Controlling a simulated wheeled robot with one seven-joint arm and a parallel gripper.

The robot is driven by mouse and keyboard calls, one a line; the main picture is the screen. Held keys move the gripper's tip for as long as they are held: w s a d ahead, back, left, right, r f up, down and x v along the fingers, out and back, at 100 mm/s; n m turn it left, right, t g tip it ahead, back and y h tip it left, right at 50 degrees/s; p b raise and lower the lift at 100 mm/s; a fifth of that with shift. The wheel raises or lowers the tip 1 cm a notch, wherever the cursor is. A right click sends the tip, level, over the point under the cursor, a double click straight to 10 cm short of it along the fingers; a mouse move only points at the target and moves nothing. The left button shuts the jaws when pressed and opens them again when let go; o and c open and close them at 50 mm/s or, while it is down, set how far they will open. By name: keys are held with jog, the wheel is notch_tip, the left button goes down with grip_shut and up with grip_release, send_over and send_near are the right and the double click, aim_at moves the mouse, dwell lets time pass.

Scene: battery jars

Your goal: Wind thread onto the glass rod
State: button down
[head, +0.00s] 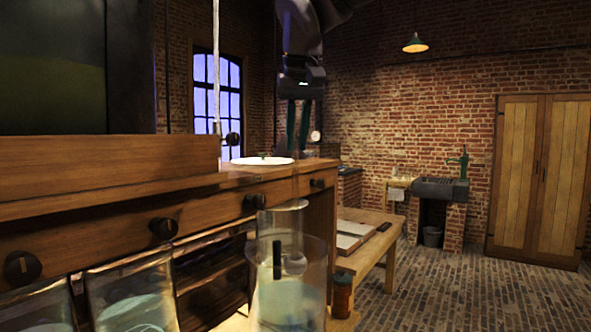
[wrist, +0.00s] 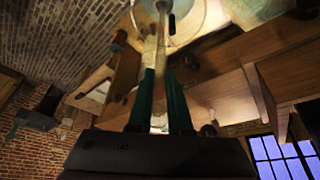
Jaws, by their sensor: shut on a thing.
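My gripper (head: 298,148) hangs fingers down beyond the wooden bench, its two teal fingers a little apart. In the wrist view my gripper (wrist: 160,72) is shut on a pale slender piece (wrist: 154,52) that runs out past the fingertips. I cannot tell whether this is the rod or something bearing thread. A clear upright glass rod (head: 216,70) stands at the left in the head view, apart from my gripper. No thread can be made out. A white dish (head: 262,161) lies on the bench top near the fingers.
The wooden bench (head: 225,205) with black knobs fills the left. Glass jars with pale liquid, one cylindrical (head: 315,285), stand below it. A low table (head: 388,217) stands behind; open brick floor lies at the right.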

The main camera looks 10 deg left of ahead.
notch_tip(320, 180, up, 11)
dwell(0.8)
jog(key=shift+r, duration=0.1)
jog(key=shift+d, duration=0.15)
jog(key=s+d, duration=0.4)
jog(key=d, duration=0.7)
jog(key=s+d, duration=0.5)
jog(key=d, duration=0.7)
jog(key=shift+s, duration=0.3)
